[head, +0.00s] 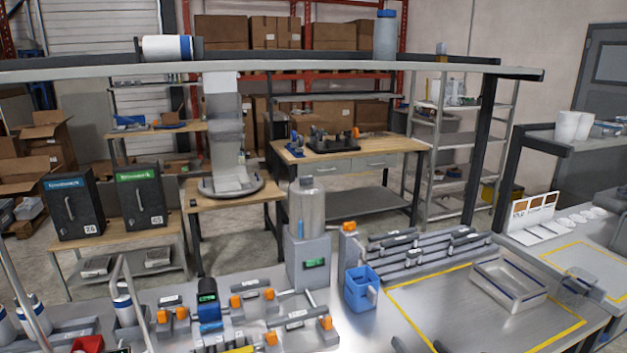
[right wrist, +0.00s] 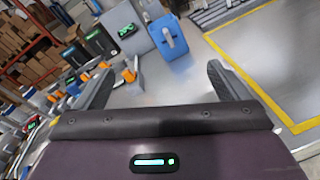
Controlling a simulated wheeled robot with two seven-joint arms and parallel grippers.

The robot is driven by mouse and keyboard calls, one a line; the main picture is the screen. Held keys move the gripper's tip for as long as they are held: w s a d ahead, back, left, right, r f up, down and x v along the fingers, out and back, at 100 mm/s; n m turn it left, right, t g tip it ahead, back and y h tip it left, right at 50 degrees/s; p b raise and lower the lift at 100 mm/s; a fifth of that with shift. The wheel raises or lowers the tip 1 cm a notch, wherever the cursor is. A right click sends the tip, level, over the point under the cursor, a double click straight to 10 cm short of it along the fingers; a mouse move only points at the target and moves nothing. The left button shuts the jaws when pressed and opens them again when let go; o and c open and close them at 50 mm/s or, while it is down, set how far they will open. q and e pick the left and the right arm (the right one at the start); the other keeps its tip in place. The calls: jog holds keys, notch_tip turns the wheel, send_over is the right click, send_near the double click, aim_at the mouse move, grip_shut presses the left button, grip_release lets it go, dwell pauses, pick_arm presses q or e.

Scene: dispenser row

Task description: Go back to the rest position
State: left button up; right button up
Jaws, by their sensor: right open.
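My right gripper (right wrist: 163,82) is open in the right wrist view, its two dark fingers spread wide with nothing held between them. Grey bench top shows between the fingers. A blue container (right wrist: 170,42) and a grey dispenser base (right wrist: 124,30) with a green display stand beyond the fingertips, apart from them. My left gripper is not in view.
A clear tray (head: 508,283) stands by a yellow-outlined area, largely bare. An overhead beam (head: 270,66) spans the view.

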jog(key=s+a+f+m+g+h, duration=0.1)
jog(key=s+f+m+g+h, duration=0.35)
jog(key=s+m, duration=1)
jog(key=s+a+f+m+g, duration=0.2)
jog(key=s+m+g, duration=0.75)
jog(key=m, duration=0.85)
jog(key=s+f+b, duration=0.3)
jog(key=f, duration=1.6)
jog(key=s+f+b, duration=0.2)
jog(key=f+b, duration=0.1)
jog(key=f, duration=1.6)
pick_arm(q)
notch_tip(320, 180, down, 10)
jog(key=b, duration=0.4)
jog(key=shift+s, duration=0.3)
pick_arm(e)
jog(key=s+d+f, duration=0.2)
jog(key=s+f, duration=0.7)
jog(key=f, duration=0.1)
jog(key=s+d+f+g, duration=0.1)
jog(key=s+d+f, duration=0.1)
jog(key=s+f, duration=0.7)
jog(key=shift+s+f, duration=0.25)
jog(key=shift+f, duration=0.1)
